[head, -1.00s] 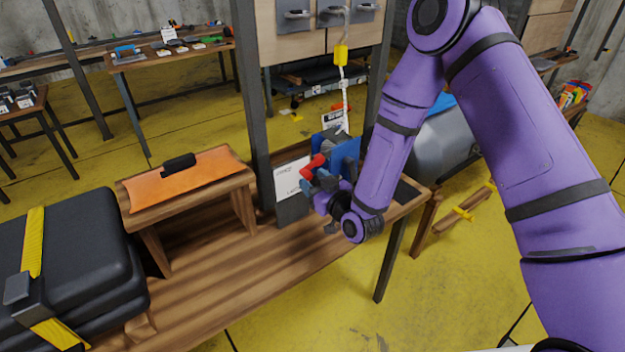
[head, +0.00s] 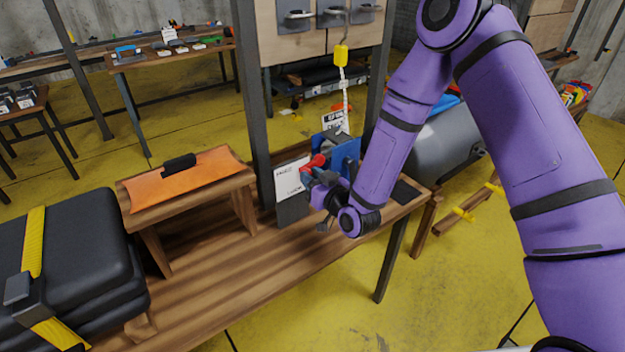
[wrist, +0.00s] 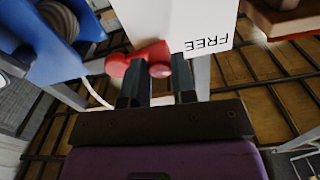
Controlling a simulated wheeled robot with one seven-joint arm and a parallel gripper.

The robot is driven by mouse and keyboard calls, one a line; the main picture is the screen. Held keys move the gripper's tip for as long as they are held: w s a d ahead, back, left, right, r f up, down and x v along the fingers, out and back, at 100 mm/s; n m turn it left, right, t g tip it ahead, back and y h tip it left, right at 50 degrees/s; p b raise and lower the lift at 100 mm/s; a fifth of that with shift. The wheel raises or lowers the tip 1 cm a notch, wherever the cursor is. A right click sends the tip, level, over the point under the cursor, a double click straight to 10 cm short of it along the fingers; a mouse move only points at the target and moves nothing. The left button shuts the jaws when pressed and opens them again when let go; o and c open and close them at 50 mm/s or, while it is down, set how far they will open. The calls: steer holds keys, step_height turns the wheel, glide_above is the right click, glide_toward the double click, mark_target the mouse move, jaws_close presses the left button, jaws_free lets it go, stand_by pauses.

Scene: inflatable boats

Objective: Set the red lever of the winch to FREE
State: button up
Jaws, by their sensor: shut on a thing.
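The winch has a blue frame (head: 347,152) and stands on the wooden bench beside a post. In the wrist view its blue side (wrist: 45,45) and drum (wrist: 62,20) show at the upper left. The red lever (head: 317,161) sticks out on the winch's left side; in the wrist view the red lever (wrist: 138,58) lies across my fingertips. My gripper (wrist: 157,80) is shut on the lever, and the fingers partly hide it. A white label card (head: 289,180) stands left of the winch; in the wrist view the card (wrist: 190,22) reads FREE, upside down, right beside the lever.
The bench (head: 215,285) also holds an orange-topped wooden stand (head: 205,178) and black cases with a yellow strap (head: 38,245). A yellow block (head: 341,55) hangs on a line above the winch. A grey cylinder (head: 440,140) lies behind my arm.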

steer(key=shift+r+m, duration=0.35)
steer(key=shift+m, duration=0.45)
steer(key=o, duration=0.9)
steer(key=v, duration=1)
steer(key=shift+s+d, duration=0.25)
steer(key=shift+s, duration=0.1)
